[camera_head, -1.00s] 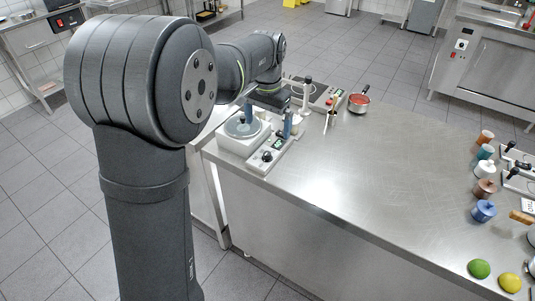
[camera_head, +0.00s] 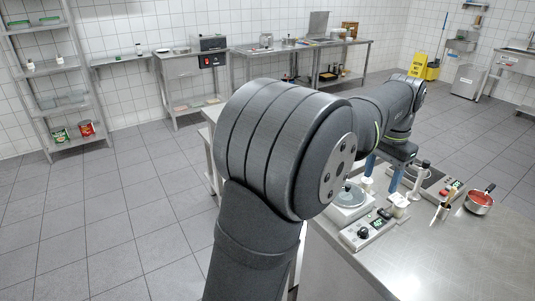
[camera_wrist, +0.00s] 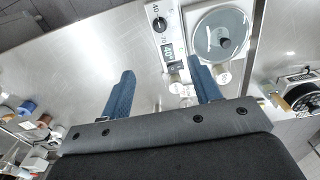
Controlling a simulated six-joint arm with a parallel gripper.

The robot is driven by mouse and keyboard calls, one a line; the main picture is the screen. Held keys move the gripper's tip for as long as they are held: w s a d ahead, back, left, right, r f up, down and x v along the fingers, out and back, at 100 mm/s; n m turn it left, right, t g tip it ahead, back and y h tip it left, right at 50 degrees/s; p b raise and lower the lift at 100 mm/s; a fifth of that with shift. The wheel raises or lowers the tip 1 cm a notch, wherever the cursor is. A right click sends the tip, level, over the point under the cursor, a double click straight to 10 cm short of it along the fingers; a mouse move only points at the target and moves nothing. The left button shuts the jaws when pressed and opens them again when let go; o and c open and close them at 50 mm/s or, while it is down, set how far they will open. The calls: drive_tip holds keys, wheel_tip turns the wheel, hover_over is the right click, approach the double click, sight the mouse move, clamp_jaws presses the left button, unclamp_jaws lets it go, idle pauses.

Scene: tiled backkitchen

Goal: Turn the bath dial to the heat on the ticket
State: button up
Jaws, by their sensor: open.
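The bath is a white unit with a round grey lid (camera_head: 348,194) and a control panel with a black dial (camera_head: 363,233) and a small green display (camera_head: 379,225). In the wrist view the dial (camera_wrist: 160,24) shows at the top, with 40 and 70 printed beside it. The display (camera_wrist: 169,52) is below it, its reading too small to be sure of. My gripper (camera_head: 383,172) is open and empty, its blue fingers above and behind the panel. In the wrist view my gripper (camera_wrist: 162,72) has its fingers apart, below the dial. I cannot make out a ticket.
A small white jar (camera_head: 399,206) stands beside the panel. The steel counter (camera_head: 450,260) is clear at the front.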

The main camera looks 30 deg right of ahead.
sight(365, 230)
drive_tip(key=shift+c, duration=1)
wheel_tip(365, 230, down, 18)
drive_tip(key=n, duration=1.1)
drive_tip(key=shift+a, duration=0.15)
clamp_jaws()
